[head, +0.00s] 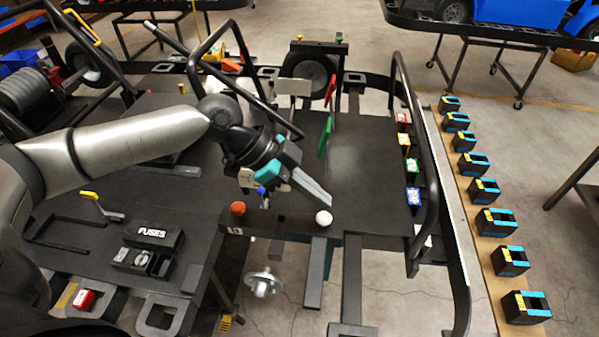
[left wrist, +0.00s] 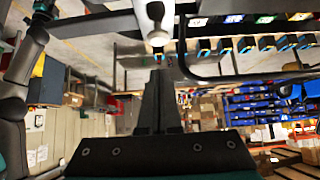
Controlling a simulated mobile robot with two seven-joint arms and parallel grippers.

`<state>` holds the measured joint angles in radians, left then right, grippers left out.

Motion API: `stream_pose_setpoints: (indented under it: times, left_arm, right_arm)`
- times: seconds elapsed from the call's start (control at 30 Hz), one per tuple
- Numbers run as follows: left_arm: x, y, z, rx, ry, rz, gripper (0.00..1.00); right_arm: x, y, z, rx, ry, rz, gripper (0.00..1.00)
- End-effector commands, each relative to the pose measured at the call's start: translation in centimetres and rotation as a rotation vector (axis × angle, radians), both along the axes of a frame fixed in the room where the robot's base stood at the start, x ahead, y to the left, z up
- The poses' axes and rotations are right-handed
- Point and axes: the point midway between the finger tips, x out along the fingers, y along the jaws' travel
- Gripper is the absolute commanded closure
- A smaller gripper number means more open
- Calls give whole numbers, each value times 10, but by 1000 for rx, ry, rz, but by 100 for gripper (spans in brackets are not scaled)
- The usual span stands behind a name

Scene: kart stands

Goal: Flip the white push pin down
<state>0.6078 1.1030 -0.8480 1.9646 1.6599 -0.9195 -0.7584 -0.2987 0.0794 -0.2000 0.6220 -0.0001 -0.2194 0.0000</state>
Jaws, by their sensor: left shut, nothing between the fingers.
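The white push pin (head: 324,217) shows as a white round knob at the front edge of the dark kart deck. In the left wrist view a white, rounded piece (left wrist: 157,22), which looks like the same pin, stands just beyond the fingertips. My left gripper (head: 326,201) is shut and empty, with its tips just above and behind the white knob in the head view. I cannot tell whether they touch. The closed fingers also show in the left wrist view (left wrist: 159,78). My right gripper is not in view.
An orange knob (head: 237,208) sits left of the white one on the same edge. A green flag-like lever (head: 325,137) stands behind. A black tube rail (head: 418,150) bounds the deck on the right. A FUSES box (head: 153,236) lies at left.

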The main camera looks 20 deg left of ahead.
Motion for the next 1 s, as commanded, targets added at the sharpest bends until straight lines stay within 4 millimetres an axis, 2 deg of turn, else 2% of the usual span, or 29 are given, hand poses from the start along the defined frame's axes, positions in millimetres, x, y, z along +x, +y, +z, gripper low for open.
stream_pose_setpoints:
  times: [0.1,0.2,0.7,1.0]
  left_arm:
    - [-1,2,-19,3,6,4,100]
    - [0,2,-27,2,4,4,100]
    - [-1,3,-35,3,3,4,100]
    - [-1,2,-62,4,4,1,100]
  right_arm:
    - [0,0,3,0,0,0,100]
    - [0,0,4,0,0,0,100]
    - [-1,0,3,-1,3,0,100]
    - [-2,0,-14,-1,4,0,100]
